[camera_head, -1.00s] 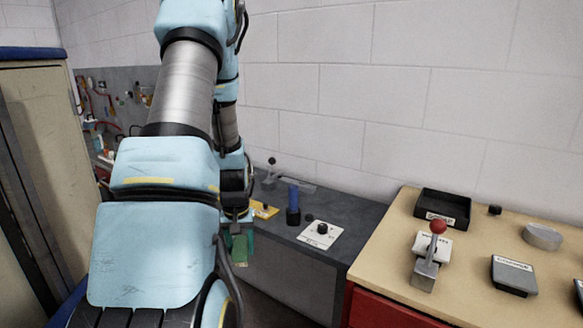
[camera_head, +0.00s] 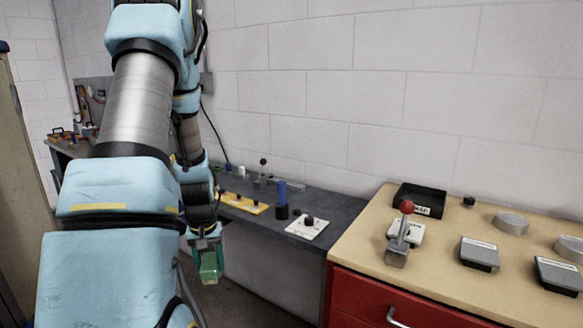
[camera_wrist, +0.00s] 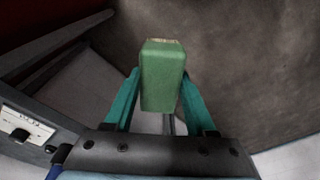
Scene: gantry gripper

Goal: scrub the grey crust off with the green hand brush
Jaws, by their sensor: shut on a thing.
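My gripper (camera_head: 209,262) is shut on a green block-shaped thing, the green hand brush (camera_head: 209,268), and holds it in the air in front of the grey bench. In the wrist view the brush (camera_wrist: 163,75) stands between the two teal fingers of my gripper (camera_wrist: 160,98), with the dark floor beyond it. I cannot make out the grey crust in any view.
The grey bench (camera_head: 338,212) carries a yellow plate (camera_head: 245,204), a blue-handled thing (camera_head: 282,195) and a white panel with a black knob (camera_head: 307,226). To the right, a wooden-topped red cabinet (camera_head: 350,300) holds a red-knobbed lever (camera_head: 405,225) and a black tray (camera_head: 419,202).

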